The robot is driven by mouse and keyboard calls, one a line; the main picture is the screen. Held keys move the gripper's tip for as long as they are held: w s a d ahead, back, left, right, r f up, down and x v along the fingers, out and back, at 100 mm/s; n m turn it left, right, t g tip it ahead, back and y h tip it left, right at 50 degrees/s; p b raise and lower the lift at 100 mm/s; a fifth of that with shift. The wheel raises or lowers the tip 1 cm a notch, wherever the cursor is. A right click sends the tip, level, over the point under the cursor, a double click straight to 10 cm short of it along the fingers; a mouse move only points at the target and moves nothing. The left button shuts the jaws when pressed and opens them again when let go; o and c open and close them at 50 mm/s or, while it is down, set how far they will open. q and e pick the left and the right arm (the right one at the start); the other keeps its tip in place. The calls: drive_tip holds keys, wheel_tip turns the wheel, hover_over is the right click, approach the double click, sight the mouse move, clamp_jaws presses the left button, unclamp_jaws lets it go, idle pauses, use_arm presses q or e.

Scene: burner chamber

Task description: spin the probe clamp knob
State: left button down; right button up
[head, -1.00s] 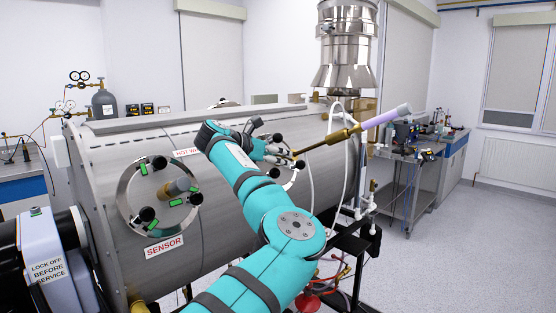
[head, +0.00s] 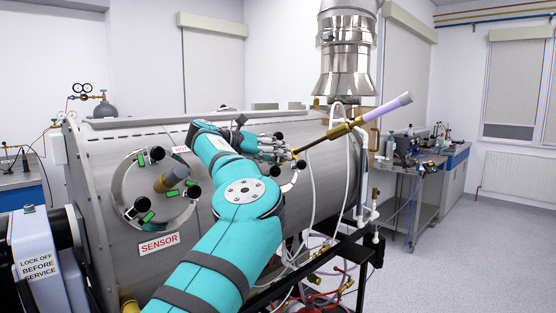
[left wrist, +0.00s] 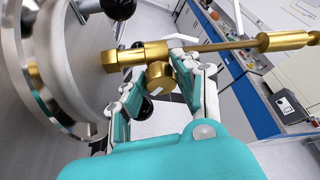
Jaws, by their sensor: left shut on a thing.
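A brass probe with a pale lilac handle (head: 385,107) slants up to the right from a port on the side of the steel chamber (head: 110,240). In the left wrist view its brass clamp body (left wrist: 135,56) meets a short round brass knob (left wrist: 187,75) that faces the camera. My left gripper (head: 285,150) is at the inner end of the probe. In the left wrist view its fingers (left wrist: 178,72) sit on both sides of the knob, shut on it. In the head view the hand hides the knob. My right gripper is in neither view.
A round port with black knobs and green marks (head: 160,185) sits on the chamber above a SENSOR label (head: 159,245). White hoses (head: 312,185) hang below the probe. A steel cart (head: 398,190) stands at the right, with open floor (head: 480,255) in front of it.

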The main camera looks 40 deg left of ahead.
use_arm(q)
drive_tip(key=shift+r, duration=0.15)
idle(0.3)
drive_tip(key=c, duration=1)
unclamp_jaws()
drive_tip(key=shift+o, duration=0.2)
wheel_tip(320, 180, up, 10)
